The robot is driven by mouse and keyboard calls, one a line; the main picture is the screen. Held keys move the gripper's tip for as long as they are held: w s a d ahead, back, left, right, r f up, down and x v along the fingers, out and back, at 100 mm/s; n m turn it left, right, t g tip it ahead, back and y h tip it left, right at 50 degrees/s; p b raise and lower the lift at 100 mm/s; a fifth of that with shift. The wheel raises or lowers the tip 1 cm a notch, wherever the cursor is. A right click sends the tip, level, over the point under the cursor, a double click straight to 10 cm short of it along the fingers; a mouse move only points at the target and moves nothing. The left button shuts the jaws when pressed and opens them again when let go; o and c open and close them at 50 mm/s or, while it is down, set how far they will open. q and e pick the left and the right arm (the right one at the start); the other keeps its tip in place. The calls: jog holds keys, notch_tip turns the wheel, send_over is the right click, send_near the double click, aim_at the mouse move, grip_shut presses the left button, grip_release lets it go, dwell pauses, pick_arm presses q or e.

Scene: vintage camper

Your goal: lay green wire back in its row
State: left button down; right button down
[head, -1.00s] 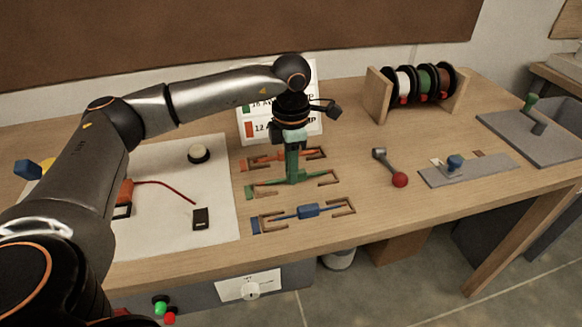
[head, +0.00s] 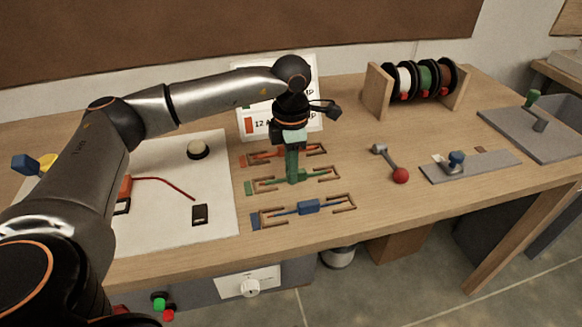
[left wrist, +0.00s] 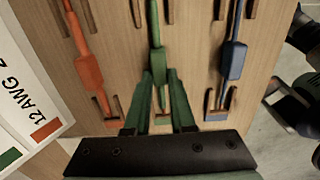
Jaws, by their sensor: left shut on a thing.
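The green wire (head: 265,186) lies in the middle row, between the orange wire (head: 259,159) and the blue wire (head: 310,207). My left gripper (head: 292,181) points straight down and is shut on the green wire's thick middle part. In the left wrist view, the green wire (left wrist: 155,20) runs between the two green fingers (left wrist: 160,76), with its flat end tag near the row's lower bracket (left wrist: 146,112). It looks lined up with its row; whether it touches the table is hard to tell. My right gripper is not in view.
A label card (head: 258,122) stands close behind the rows. A white mat (head: 170,222) with small parts lies left. A spool rack (head: 376,93), a red-knobbed lever (head: 400,175) and a grey plate (head: 490,166) are right. The table between the rows and lever is clear.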

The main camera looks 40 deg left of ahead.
pick_arm(q)
jog(key=c, duration=0.7)
grip_release()
